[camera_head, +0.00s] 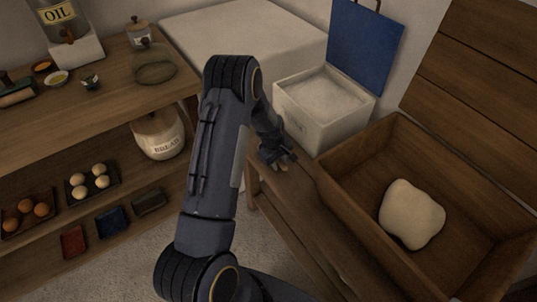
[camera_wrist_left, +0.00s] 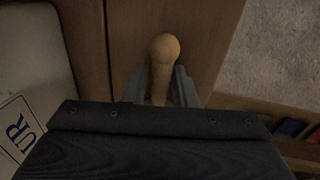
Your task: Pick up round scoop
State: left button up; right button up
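A pale wooden handle with a rounded end (camera_wrist_left: 164,50), which looks like the round scoop's, lies between the fingers of my left gripper (camera_wrist_left: 161,85) in the left wrist view. The fingers are close against both sides of it. The scoop's bowl is hidden. In the head view my left gripper (camera_head: 279,160) is low over the wooden bench, just in front of the white flour bin (camera_head: 318,121). The scoop is barely visible there, mostly covered by the gripper. My right gripper is not in view.
The flour bin's blue lid (camera_head: 368,45) stands raised. A wooden trough (camera_head: 345,172) with dough (camera_head: 411,214) is right of the gripper. A shelf unit (camera_head: 75,117) with a bread crock (camera_head: 158,136) and trays stands left. Bare floor (camera_head: 167,237) lies between.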

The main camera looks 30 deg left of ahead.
pick_arm(q)
grip_shut()
jog(key=shift+r, duration=0.1)
